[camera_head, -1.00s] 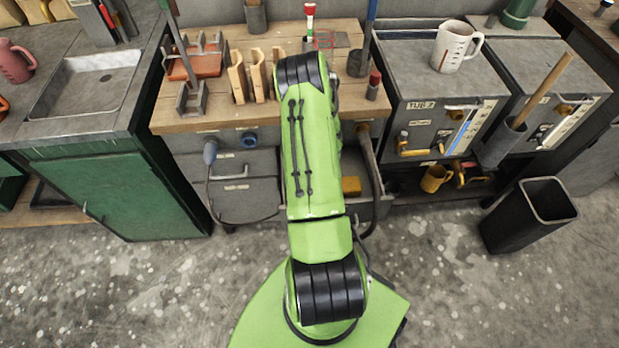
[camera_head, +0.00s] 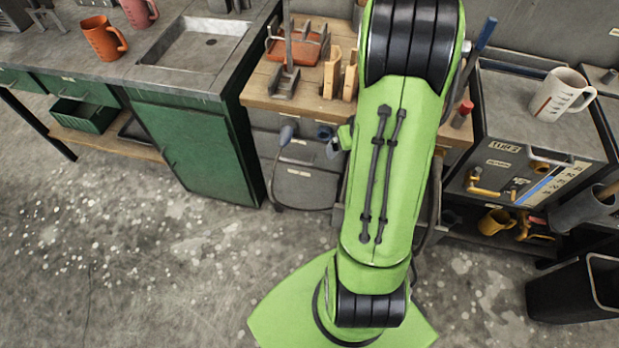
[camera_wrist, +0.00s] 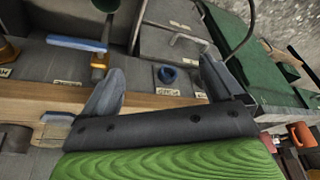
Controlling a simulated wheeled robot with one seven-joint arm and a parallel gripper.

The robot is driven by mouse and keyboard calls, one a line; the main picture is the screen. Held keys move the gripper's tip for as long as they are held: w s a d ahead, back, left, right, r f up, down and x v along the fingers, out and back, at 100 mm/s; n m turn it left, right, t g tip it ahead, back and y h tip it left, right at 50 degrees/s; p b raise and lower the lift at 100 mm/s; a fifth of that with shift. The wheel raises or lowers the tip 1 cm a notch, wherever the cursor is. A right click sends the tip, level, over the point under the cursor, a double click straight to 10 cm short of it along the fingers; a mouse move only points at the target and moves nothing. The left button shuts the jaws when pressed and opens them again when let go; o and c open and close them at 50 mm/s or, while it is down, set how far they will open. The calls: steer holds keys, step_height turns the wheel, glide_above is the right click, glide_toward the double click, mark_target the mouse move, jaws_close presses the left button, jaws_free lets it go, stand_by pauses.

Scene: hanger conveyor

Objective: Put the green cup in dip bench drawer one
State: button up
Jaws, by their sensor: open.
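No green cup shows in either current view. My gripper (camera_wrist: 160,82) is open, with nothing between its two grey fingers. In the wrist view it is over the front edge of a wooden-topped bench, close to a blue round fitting (camera_wrist: 167,75) on the grey front. Grey drawer fronts (camera_wrist: 182,42) with a handle show beyond the fingers. In the head view, a shut grey drawer (camera_head: 305,180) is under the wooden bench top (camera_head: 262,88). My arm hides the bench's right-hand drawers, and the labels are too small to read.
An orange mug (camera_head: 103,38) and a pink mug (camera_head: 139,12) stand left by the sink (camera_head: 200,45). A white mug (camera_head: 562,94) stands on the grey tank at right. A yellow mug (camera_head: 495,222) sits below it. A black bin (camera_head: 575,292) stands lower right. The left floor is clear.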

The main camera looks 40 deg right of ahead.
steer(key=s+a+r+n+t, duration=0.1)
steer(key=s+a+r+n, duration=0.15)
steer(key=a+r, duration=1.2)
steer(key=s+a+r+n, duration=0.1)
steer(key=s+a+r, duration=0.4)
steer(key=s+a, duration=0.2)
steer(key=s, duration=0.2)
steer(key=shift+s+a+r+t+y, duration=0.2)
steer(key=shift+s+t+y, duration=0.1)
steer(key=shift+y, duration=0.1)
